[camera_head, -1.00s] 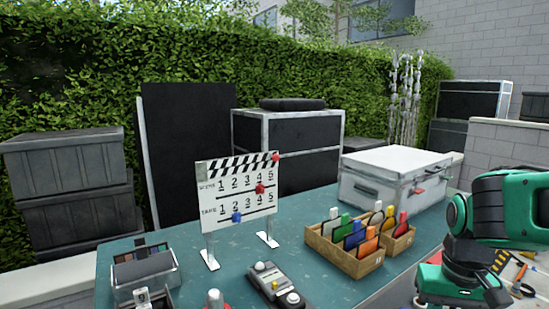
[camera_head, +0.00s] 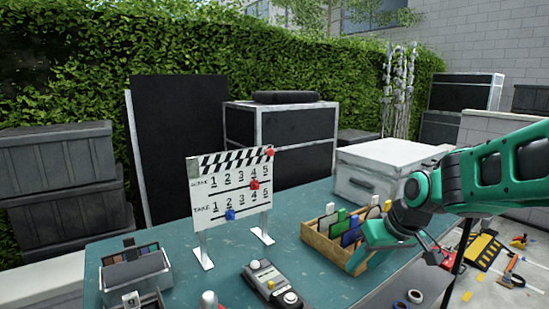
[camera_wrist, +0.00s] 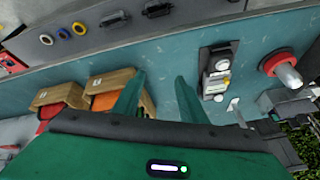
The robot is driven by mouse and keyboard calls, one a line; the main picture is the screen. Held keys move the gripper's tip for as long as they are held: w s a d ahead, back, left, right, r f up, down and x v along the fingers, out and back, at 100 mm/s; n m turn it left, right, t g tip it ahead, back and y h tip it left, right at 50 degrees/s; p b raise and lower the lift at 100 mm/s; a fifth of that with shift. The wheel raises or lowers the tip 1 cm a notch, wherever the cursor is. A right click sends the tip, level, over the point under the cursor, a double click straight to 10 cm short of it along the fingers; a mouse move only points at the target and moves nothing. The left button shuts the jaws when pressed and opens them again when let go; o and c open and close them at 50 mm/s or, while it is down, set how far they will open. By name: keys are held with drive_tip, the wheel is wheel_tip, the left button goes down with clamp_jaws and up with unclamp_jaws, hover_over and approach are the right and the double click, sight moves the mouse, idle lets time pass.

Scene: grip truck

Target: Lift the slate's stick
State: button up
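The slate (camera_head: 230,205) stands upright on two white feet on the teal table. Its black-and-white striped stick (camera_head: 228,160) lies along the top edge, with a red knob (camera_head: 270,152) at the right end. My gripper (camera_head: 372,245) is right of the slate, low by the wooden card box and apart from the stick. In the wrist view my two green fingers (camera_wrist: 160,78) are spread with nothing between them. The stick cannot be made out in the wrist view.
A wooden box of coloured cards (camera_head: 325,243) stands right of the slate, partly hidden by my arm. A white case (camera_head: 385,165) is behind it. A grey control box (camera_head: 268,281) lies in front of the slate. A tray (camera_head: 135,275) is at left.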

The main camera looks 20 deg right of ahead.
drive_tip(key=w+a+r+n+t+y, duration=0.2)
drive_tip(key=w+a+r+t, duration=0.15)
drive_tip(key=w, duration=0.35)
drive_tip(key=w+a+r+n+t+y, duration=0.25)
drive_tip(key=w+r, duration=0.25)
drive_tip(key=w, duration=0.3)
drive_tip(key=w+a+r+t+y, duration=0.25)
drive_tip(key=w+r+t, duration=0.3)
drive_tip(key=r, duration=0.55)
drive_tip(key=x, duration=1)
drive_tip(key=shift+w+f+g, duration=0.3)
drive_tip(key=shift+w+g, duration=0.05)
drive_tip(key=shift+g, duration=0.1)
drive_tip(key=shift+d, duration=0.2)
drive_tip(key=shift+c, duration=0.7)
clamp_jaws()
